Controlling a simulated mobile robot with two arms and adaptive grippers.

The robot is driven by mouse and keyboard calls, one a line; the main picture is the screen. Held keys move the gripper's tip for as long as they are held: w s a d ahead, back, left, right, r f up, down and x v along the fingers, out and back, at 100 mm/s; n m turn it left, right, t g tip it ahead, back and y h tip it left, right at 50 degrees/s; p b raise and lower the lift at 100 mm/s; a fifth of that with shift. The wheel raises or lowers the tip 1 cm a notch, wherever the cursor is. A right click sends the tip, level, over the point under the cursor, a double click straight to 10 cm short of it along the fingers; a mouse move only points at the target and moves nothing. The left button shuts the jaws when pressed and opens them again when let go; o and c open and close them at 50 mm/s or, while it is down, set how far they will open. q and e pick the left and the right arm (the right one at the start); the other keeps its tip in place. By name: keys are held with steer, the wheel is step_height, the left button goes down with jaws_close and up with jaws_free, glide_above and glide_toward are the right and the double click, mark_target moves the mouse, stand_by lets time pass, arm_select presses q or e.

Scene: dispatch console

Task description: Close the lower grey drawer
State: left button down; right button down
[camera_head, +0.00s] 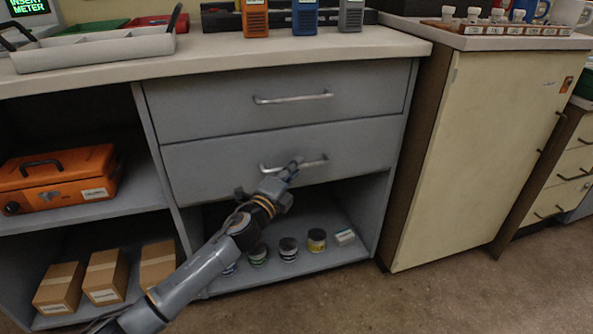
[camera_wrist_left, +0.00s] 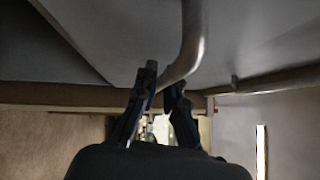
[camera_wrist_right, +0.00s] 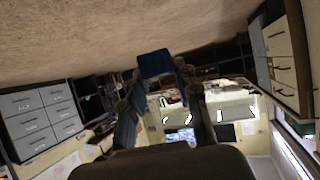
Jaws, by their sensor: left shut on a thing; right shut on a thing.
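The lower grey drawer (camera_head: 215,160) sits under the upper grey drawer (camera_head: 200,105) in the counter. Its front looks about level with the upper one; I cannot tell whether a small gap is left. It has a metal bar handle (camera_head: 317,162). My left gripper (camera_head: 294,166) is shut on this handle near its middle. In the left wrist view the handle (camera_wrist_left: 192,45) bends down between the fingertips (camera_wrist_left: 163,82). My right gripper (camera_wrist_right: 168,72) shows only in its own wrist view, with a small blue piece (camera_wrist_right: 155,63) at its fingertips, whose nature is unclear.
An orange case (camera_head: 60,180) and cardboard boxes (camera_head: 105,275) stand on the left shelves. A cream cabinet (camera_head: 490,150) stands at right. The floor (camera_head: 430,300) in front is clear.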

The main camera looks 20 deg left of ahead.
arm_select(q)
steer(key=shift+w+a, duration=0.5)
steer(key=shift+a, duration=0.05)
steer(key=c, duration=1.4)
jaws_free()
steer(key=shift+d, duration=0.1)
steer(key=shift+s+f, duration=0.1)
steer(key=v, duration=1.1)
steer(key=shift+s, duration=0.35)
